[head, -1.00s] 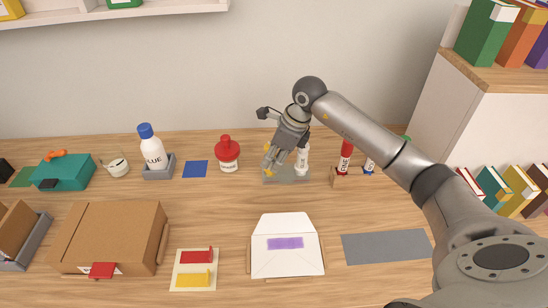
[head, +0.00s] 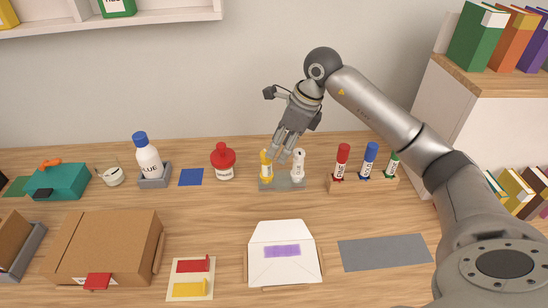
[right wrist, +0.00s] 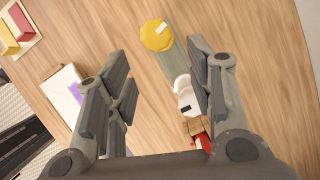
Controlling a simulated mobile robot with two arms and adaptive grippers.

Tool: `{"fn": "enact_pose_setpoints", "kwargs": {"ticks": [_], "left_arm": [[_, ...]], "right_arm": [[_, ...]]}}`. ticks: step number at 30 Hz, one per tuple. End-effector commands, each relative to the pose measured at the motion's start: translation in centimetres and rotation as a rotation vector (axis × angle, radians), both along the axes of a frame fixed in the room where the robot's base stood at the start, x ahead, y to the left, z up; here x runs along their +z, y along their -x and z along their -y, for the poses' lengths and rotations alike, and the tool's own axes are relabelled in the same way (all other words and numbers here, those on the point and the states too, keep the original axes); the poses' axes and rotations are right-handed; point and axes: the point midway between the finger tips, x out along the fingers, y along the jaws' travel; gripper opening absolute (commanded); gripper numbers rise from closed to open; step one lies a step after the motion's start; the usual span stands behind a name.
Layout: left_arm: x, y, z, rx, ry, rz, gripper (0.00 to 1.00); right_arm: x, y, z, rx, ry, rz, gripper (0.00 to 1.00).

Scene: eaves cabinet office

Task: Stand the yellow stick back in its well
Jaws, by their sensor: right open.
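The yellow stick (head: 266,167) stands upright in the left well of a grey block (head: 283,185) on the desk. Its round yellow top shows in the right wrist view (right wrist: 156,35), ahead of the fingers. A white stick (head: 298,165) stands in the same block to its right; it also shows in the right wrist view (right wrist: 186,95). My right gripper (head: 281,157) is open and empty, just above and behind the sticks, with its fingers pointing down. How deep the yellow stick sits is hard to tell. My left gripper is out of view.
A wooden rack (head: 362,184) with red, blue and green markers stands to the right. A red-capped bottle (head: 223,163) and a glue bottle (head: 149,160) stand to the left. An envelope (head: 284,265) and a grey mat (head: 385,252) lie in front.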

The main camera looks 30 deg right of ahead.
Motion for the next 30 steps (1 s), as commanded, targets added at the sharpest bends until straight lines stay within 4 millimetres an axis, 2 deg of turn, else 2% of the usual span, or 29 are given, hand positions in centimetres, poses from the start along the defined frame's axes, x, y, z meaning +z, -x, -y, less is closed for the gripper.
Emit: {"fn": "enact_pose_setpoints", "kwargs": {"ticks": [3, 8, 30], "left_arm": [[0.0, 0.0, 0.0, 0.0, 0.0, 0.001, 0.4], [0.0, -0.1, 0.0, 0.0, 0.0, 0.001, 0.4], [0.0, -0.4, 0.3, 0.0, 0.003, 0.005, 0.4]], "right_arm": [[1.8, 0.4, 0.5, -0.002, 0.001, 0.001, 0.49], [3.0, 0.8, 0.8, -0.001, 0.0, 0.0, 0.49], [3.1, 0.8, 0.8, 0.0, -0.001, -0.001, 0.49]]}}
